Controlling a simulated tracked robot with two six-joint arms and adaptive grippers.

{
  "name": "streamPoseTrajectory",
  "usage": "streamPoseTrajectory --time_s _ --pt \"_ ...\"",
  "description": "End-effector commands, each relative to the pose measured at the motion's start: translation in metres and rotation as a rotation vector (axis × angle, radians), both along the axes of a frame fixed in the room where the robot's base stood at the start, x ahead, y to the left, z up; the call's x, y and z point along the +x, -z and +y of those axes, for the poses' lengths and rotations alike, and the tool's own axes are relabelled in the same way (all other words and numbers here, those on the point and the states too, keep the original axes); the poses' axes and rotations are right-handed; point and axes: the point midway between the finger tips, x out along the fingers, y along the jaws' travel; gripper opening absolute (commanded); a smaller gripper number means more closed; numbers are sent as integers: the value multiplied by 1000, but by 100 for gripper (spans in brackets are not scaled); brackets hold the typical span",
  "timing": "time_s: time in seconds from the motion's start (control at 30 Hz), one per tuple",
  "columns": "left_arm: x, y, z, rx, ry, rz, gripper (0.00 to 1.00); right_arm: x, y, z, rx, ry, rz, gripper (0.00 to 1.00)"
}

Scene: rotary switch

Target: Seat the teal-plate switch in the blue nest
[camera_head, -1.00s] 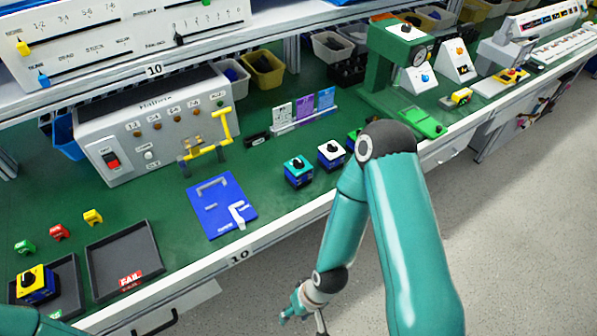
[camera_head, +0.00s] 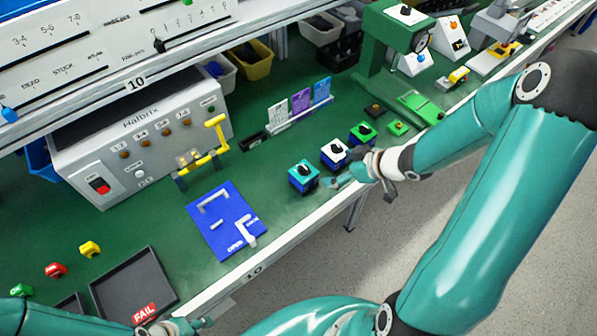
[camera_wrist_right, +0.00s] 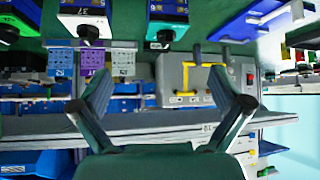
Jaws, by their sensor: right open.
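The teal-plate switch (camera_head: 303,176), a blue block with a black knob, stands upright on the green bench to the right of the blue nest (camera_head: 207,228). In the right wrist view, the switch (camera_wrist_right: 167,14) and the nest (camera_wrist_right: 247,24) are upside down near the top edge. The nest is a flat blue plate with pale angled guides; no switch is in it. My right gripper (camera_head: 343,181) is open and empty, just right of the teal-plate switch near the bench's front edge. My left gripper (camera_head: 190,325) is partly visible at the bottom; its jaws are unclear.
White-plate (camera_head: 335,153) and green-plate (camera_head: 362,132) switches stand right of the teal one. A grey tester box (camera_head: 140,140) with a yellow handle is behind the nest. A dark FAIL tray (camera_head: 130,282) lies left. Bare bench separates the nest and teal-plate switch.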

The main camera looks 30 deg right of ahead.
Motion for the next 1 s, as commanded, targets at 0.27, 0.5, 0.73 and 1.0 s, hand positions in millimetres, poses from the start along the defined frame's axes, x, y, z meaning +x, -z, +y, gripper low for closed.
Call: streamPoseTrajectory --time_s 0.27,0.5,0.73,1.0 --pt "0 23 0 0 0 1 40 42 46 19 4 -13 4 100" --pt "0 27 0 0 0 1 40 68 71 29 4 -13 4 100" --pt "0 26 0 0 0 0 40 78 77 33 3 -16 3 100" --pt "0 19 0 0 0 0 40 105 98 46 3 -16 5 100"
